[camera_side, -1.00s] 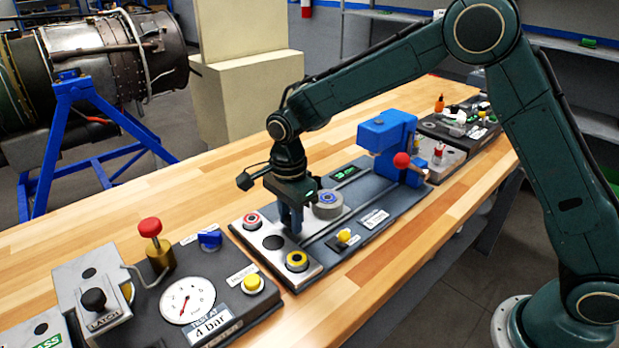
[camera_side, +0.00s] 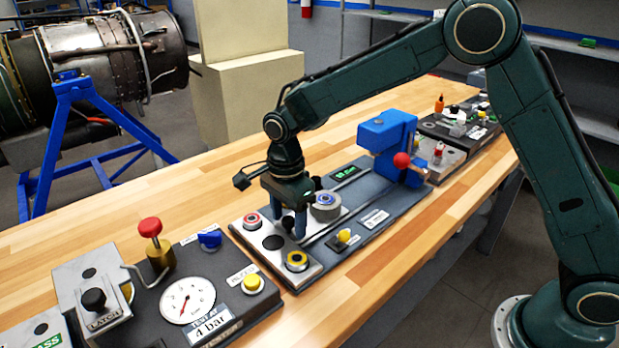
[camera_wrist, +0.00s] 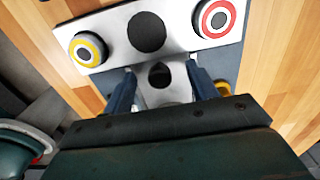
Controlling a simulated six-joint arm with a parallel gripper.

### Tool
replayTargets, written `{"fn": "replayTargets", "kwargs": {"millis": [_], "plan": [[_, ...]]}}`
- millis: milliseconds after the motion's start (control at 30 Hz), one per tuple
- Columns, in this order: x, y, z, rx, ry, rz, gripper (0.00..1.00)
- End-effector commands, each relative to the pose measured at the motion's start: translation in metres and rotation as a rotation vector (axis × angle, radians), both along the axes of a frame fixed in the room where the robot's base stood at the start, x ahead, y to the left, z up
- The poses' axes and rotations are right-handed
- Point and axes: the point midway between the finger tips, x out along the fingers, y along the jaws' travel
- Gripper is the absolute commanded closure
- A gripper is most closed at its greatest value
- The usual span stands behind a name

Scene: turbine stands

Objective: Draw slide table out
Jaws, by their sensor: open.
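The slide table (camera_side: 341,214) is a pale metal plate on a dark base with rails, carrying a grey cylinder with a blue ring (camera_side: 325,203). A dark round knob (camera_side: 288,222) is at its near-left end. My gripper (camera_side: 288,229) is open and points down over this end, one finger on each side of the knob. In the wrist view, the knob (camera_wrist: 160,74) lies midway between my fingertips (camera_wrist: 160,80), with gaps on both sides. I cannot tell how far down the fingers reach around it. My gripper hides much of the table in the wrist view.
A pale end plate (camera_side: 268,257) has a red ring (camera_side: 252,221), a yellow ring (camera_side: 297,261) and a dark hole between. A yellow knob (camera_side: 344,235) sits beside the rails. A blue press (camera_side: 387,133) with a red ball stands behind. A gauge station (camera_side: 187,300) is front left.

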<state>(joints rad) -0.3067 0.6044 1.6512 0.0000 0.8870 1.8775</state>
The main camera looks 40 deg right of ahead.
Motion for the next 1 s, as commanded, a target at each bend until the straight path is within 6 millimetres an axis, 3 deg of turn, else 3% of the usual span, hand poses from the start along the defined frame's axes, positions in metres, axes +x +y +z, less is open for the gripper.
{"fn": "replayTargets", "kwargs": {"millis": [1000], "plan": [[0.001, 0.000, 0.057, 0.001, -0.003, 0.000, 0.42]]}}
